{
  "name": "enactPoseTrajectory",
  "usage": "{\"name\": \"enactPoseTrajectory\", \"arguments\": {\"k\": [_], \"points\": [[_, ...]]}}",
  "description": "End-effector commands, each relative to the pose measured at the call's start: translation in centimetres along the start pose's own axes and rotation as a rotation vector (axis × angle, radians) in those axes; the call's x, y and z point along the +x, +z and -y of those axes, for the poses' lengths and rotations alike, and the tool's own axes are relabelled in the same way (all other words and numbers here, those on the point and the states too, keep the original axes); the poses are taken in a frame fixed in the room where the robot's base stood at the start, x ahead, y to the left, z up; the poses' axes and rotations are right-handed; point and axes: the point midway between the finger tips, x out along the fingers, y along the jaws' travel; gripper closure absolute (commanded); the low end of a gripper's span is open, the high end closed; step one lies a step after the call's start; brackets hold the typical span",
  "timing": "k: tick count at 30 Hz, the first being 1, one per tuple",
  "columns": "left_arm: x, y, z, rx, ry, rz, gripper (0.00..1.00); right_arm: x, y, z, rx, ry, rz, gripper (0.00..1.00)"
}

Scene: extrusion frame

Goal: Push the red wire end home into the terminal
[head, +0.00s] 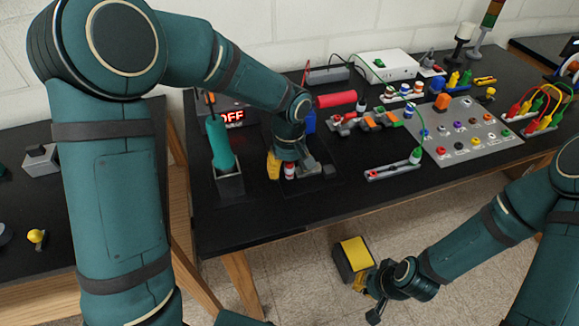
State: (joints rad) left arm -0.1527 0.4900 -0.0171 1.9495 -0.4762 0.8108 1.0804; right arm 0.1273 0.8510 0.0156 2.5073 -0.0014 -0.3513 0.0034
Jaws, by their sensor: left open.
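My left gripper (295,168) points down over the black bench, left of centre. It is open. A small red-and-white piece (290,171) shows by its fingertips; I cannot tell whether they touch it. A grey terminal strip (395,171) with a red post (372,174) at its left end and a green plug (415,156) at its right end lies to the right of the gripper. I cannot pick out the red wire end for certain. My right gripper (372,298) is low, in front of the bench and away from these pieces; its jaw opening is unclear.
A teal-handled tool (219,145) stands in a holder left of my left gripper. A red cylinder (336,99) lies behind it. A grey panel (470,140) with coloured sockets is at the right. A yellow-topped box (355,252) is below the bench. The bench's front strip is bare.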

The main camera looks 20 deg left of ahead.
Motion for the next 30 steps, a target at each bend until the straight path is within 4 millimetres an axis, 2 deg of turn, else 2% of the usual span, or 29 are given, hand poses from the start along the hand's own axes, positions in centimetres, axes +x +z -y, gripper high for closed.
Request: {"name": "enactPoseTrajectory", "arguments": {"k": [12,13,18,30], "points": [[-0.01,0.02,-0.05,0.001,0.0,0.0,0.46,0.11,0.02,-0.04,0.0,0.0,0.0,1.0],[-0.01,0.01,-0.05,0.001,0.0,0.0,0.44,0.1,0.02,-0.04,0.0,0.0,0.0,1.0],[-0.01,0.01,-0.04,0.001,0.0,0.0,1.0,0.1,0.02,-0.04,0.0,0.0,0.0,1.0],[-0.23,0.01,-0.04,0.0,0.0,0.0,1.0,-0.05,0.0,0.02,0.0,0.0,0.0,1.0]]}}
